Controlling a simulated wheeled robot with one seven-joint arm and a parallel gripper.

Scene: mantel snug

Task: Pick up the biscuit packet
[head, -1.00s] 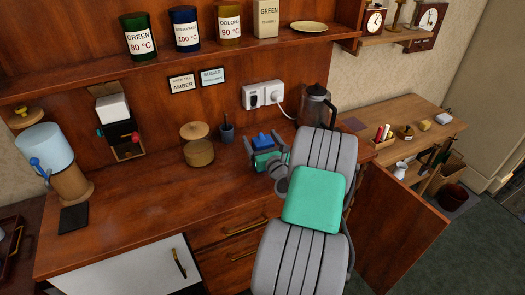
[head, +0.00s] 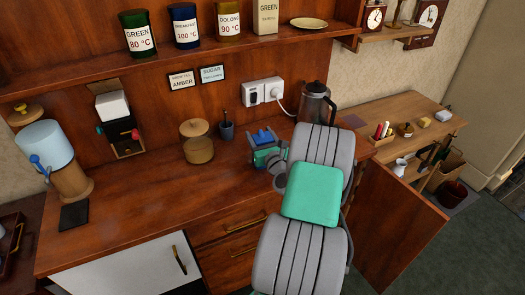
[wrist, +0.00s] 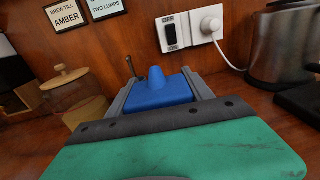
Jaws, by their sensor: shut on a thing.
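My gripper (head: 265,152) is low over the wooden counter, near its back wall, and its fingers reach away from me. It is shut on a small blue packet with a raised stub on top (wrist: 160,91), which I take to be the biscuit packet. The packet sits between the two grey fingers in the wrist view, and its blue top shows in the head view (head: 263,137). Its lower part is hidden by my gripper. I cannot tell whether it touches the counter.
A wooden-lidded jar (head: 198,147) and a small dark cup (head: 227,131) stand to the left. The counter's front left is mostly clear. A shelf (head: 180,67) runs above.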

